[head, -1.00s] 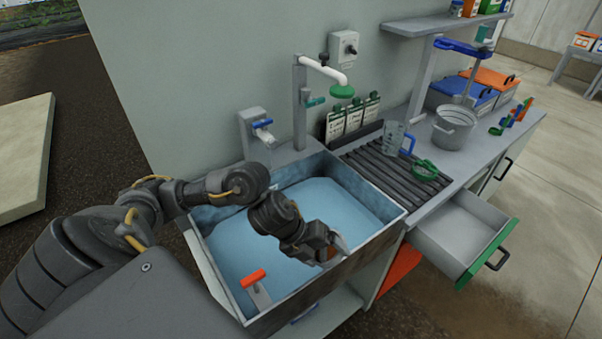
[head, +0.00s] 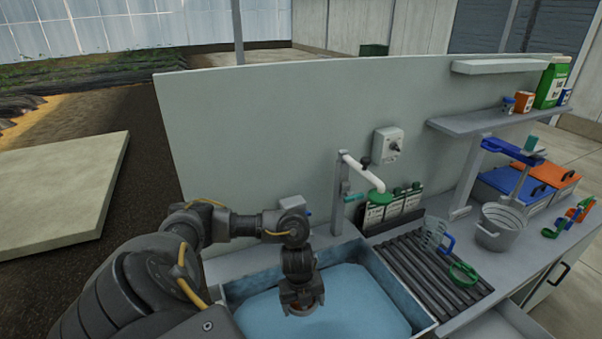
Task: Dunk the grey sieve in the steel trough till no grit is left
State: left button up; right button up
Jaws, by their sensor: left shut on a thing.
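The steel trough (head: 384,282) stands at the bottom middle, holding blue water (head: 345,305). Its near part is cut off by the picture's lower edge. My left gripper (head: 302,308) points down over the water near the trough's middle. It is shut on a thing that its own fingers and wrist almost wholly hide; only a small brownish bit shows. I cannot make out a grey sieve or any grit, and cannot tell whether the held thing touches the water. My right gripper is not in view.
A shelf (head: 490,118) juts out above.

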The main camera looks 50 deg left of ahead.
pick_arm(q)
jog(key=shift+s+a+r, duration=0.1)
jog(key=shift+s+a, duration=0.15)
jog(key=shift+a, duration=0.2)
jog(key=shift+w+f+b, duration=0.1)
jog(key=shift+f+b, duration=0.55)
notch_tip(320, 180, down, 6)
jog(key=b, duration=0.6)
jog(key=shift+r, duration=0.1)
notch_tip(320, 180, down, 11)
jog(key=b, duration=0.8)
jog(key=shift+r, duration=0.2)
jog(key=shift+f+b, duration=1)
jog(key=shift+f, duration=0.35)
jog(key=shift+r, duration=0.1)
